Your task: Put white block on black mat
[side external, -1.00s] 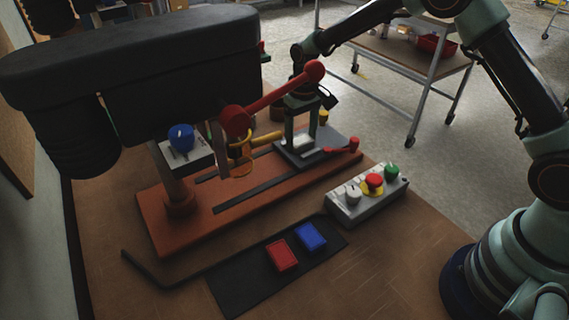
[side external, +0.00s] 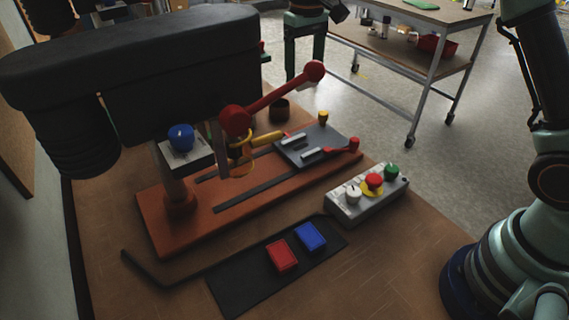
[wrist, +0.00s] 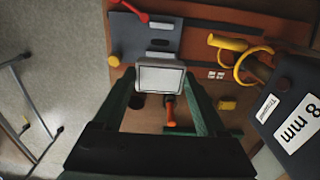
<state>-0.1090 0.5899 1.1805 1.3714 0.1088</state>
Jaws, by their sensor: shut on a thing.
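My gripper (side external: 304,65) is raised high above the far end of the bench, behind the red lever. In the wrist view its green fingers are shut on the white block (wrist: 160,78), which sits between the fingertips. The block is not clearly visible in the side view. The black mat (side external: 238,288) lies flat at the front of the bench, well below and in front of my gripper. A red block (side external: 281,255) and a blue block (side external: 310,236) lie side by side on it. The mat's front-left part is bare.
The drill press has a red lever (side external: 275,93) and an orange base (side external: 160,223) between my gripper and the mat. A grey vise (side external: 310,146) sits on that base. A button box (side external: 367,194) stands right of the mat; a black hex key (side external: 150,272) lies left.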

